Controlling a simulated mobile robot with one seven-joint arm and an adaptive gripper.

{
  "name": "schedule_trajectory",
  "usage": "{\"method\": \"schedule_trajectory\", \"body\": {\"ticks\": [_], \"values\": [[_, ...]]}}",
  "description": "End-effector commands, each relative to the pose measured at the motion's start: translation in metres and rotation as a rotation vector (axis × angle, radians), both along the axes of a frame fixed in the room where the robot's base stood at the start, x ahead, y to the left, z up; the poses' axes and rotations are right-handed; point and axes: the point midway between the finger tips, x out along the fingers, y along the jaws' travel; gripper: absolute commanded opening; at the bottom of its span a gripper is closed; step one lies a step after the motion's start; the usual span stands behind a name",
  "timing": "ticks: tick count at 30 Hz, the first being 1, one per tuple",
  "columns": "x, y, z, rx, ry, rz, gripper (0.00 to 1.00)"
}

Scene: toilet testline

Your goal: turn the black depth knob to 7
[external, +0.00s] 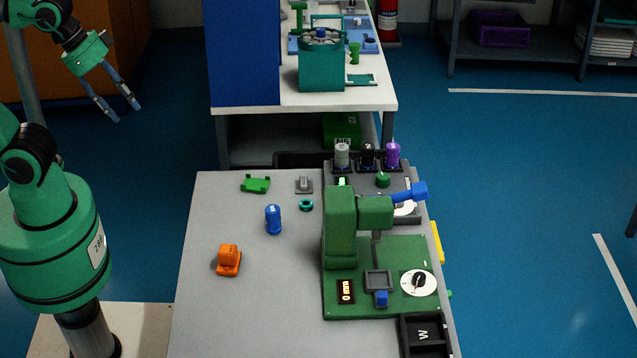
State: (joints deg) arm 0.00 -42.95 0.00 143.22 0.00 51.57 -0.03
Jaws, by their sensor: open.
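The black depth knob (419,280) sits on a round white dial on the green base of the green machine (341,232), near its front right corner. The numbers on the dial are too small to read, so I cannot tell the setting. My gripper (125,114) is at the upper left of the external view, raised and away from the table. It is open, with its fingers apart and empty, and far from the knob.
The grey table (200,310) also holds an orange part (229,259), a blue cylinder (273,219), a green bracket (255,184) and a teal ring (306,205). Grey, black and purple cylinders stand behind the machine. A dark bin (426,336) marked W is in front.

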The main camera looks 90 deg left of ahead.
Motion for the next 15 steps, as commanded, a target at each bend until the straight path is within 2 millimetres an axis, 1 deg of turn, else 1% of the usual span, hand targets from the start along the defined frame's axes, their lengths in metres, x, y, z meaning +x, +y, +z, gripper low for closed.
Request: {"method": "schedule_trajectory", "body": {"ticks": [5, 8, 11, 15], "values": [[0.007, 0.000, 0.005, -0.007, 0.004, 0.010, 0.45], [0.016, -0.001, 0.011, -0.014, 0.011, 0.024, 0.45], [0.030, -0.002, 0.020, -0.027, 0.021, 0.047, 0.45], [0.058, -0.004, 0.035, -0.051, 0.039, 0.089, 0.45]]}}
